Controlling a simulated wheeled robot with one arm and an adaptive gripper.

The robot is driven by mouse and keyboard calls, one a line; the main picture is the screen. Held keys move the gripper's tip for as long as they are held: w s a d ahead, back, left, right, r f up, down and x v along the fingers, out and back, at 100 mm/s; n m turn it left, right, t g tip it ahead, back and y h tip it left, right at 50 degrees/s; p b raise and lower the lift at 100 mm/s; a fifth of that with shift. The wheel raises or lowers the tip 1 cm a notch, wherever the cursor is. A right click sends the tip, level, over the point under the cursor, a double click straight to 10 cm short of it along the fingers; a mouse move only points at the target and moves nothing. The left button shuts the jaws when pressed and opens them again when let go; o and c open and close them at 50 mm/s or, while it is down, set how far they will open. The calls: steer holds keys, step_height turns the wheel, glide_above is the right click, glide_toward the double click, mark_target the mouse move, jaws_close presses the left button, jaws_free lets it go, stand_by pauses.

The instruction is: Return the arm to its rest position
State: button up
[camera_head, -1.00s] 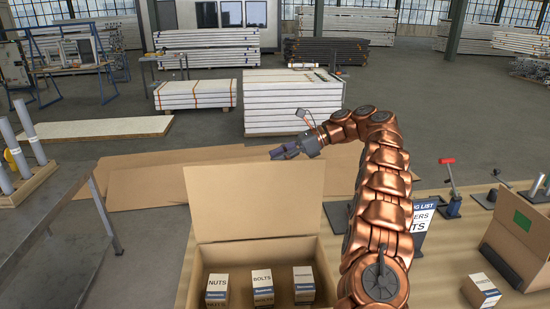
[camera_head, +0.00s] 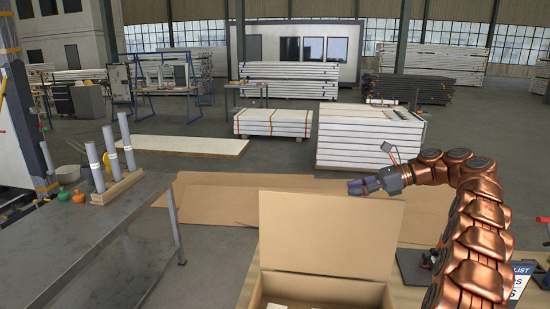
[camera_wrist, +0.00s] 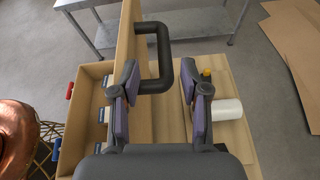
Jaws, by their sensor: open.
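My arm, copper and segmented, rises at the right of the head view and bends left. My gripper (camera_head: 362,187) is at its end, in front of or above the raised flap of an open cardboard box (camera_head: 325,232). In the wrist view my gripper (camera_wrist: 163,88) has its two purple-padded fingers apart. The box's upright flap (camera_wrist: 124,40) is close by the left finger.
A grey metal table (camera_head: 100,235) with upright tubes (camera_head: 110,155) stands at the left. Small labelled boxes (camera_wrist: 102,116) sit inside the cardboard box. A white cylinder (camera_wrist: 227,110) is right of my gripper. Flat cardboard (camera_head: 215,200) lies on the floor behind; stacked panels (camera_head: 370,138) stand beyond.

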steer(key=shift+s+a+r+t+b, duration=0.15)
steer(key=shift+s+a+r+b, duration=0.05)
steer(key=shift+a+r, duration=0.35)
steer(key=shift+s+a+r+t+b, duration=0.15)
steer(key=shift+a+r+b, duration=0.05)
steer(key=shift+a+r, duration=0.3)
steer(key=s+a+f+n+g+h, duration=0.1)
steer(key=s+a+n+g+h, duration=0.1)
steer(key=s+a+n, duration=0.5)
steer(key=s+a+f+n+g+h, duration=0.2)
steer(key=s+a, duration=0.7)
steer(key=s, duration=0.3)
steer(key=s+d+f+n+h, duration=0.2)
steer(key=s+f+n+h, duration=0.1)
steer(key=s, duration=0.7)
steer(key=s+d+f+n+g+h, duration=0.1)
steer(key=s+d+f+n+h, duration=0.2)
steer(key=s, duration=0.8)
steer(key=s+d+f+n+h+p, duration=0.1)
steer(key=s+d+f+n+h, duration=0.2)
steer(key=s+f+n, duration=0.3)
steer(key=s+f, duration=0.1)
steer(key=s, duration=0.3)
steer(key=shift+s+d+n+g, duration=0.2)
steer(key=shift+s+n+g, duration=0.1)
steer(key=shift+n, duration=0.1)
